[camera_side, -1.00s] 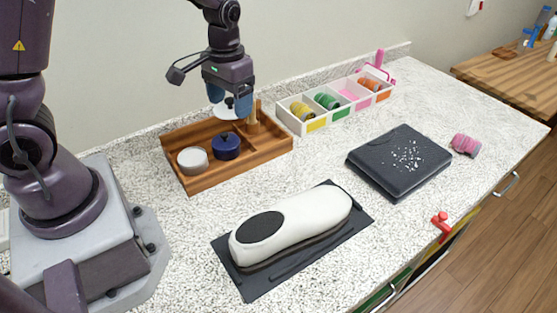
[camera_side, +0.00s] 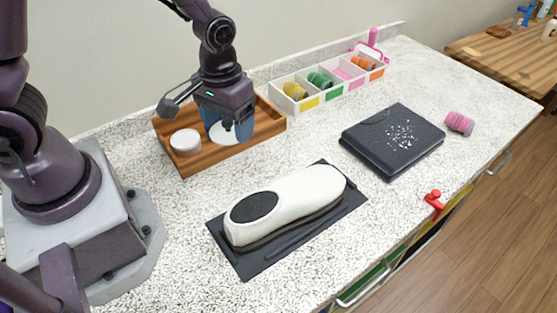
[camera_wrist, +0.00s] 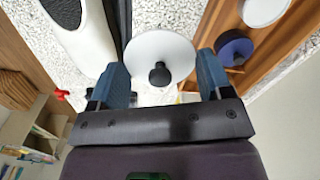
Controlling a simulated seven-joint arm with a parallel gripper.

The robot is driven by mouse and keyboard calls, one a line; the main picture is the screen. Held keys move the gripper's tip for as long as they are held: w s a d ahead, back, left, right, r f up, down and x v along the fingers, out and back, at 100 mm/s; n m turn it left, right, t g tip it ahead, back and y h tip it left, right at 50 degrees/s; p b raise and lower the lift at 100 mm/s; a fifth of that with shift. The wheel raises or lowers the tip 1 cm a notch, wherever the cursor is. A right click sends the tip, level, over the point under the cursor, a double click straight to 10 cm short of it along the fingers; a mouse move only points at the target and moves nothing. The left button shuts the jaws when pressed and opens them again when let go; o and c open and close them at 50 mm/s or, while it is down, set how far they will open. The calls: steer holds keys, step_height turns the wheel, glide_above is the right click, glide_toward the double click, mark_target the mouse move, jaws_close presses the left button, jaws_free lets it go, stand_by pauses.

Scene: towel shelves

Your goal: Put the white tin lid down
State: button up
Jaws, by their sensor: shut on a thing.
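The side view does not show clearly whether the lid touches anything below.
The wooden tray (camera_side: 199,167) holds a white round tin (camera_side: 186,142). A dark blue tin (camera_wrist: 236,48) shows in the wrist view. A white shoe form (camera_side: 300,196) on a dark mat (camera_side: 245,266) lies nearby. Speckled counter between tray and mat is clear.

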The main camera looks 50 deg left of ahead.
mark_target(216, 135)
steer(key=s+n, duration=0.1)
steer(key=s+f+n, duration=0.1)
steer(key=n, duration=0.1)
steer(key=shift+s+f+n, duration=0.3)
steer(key=shift+s, duration=0.1)
steer(key=shift+s+a+f+n, duration=0.15)
steer(key=shift+s+f+n, duration=0.05)
steer(key=shift+n, duration=0.5)
steer(key=shift+w+n, duration=0.1)
steer(key=shift+n, duration=0.3)
steer(key=shift+w+f, duration=0.15)
steer(key=shift+w, duration=0.1)
steer(key=w+f, duration=0.3)
steer(key=w, duration=0.1)
steer(key=w+f, duration=0.3)
steer(key=w, duration=0.1)
steer(key=w+f, duration=0.3)
steer(key=w, duration=0.2)
steer(key=shift+d, duration=0.35)
steer(key=shift+w+f, duration=0.15)
steer(key=shift+f, duration=0.05)
steer(key=shift+w+f, duration=0.15)
steer(key=shift+f, duration=1.5)
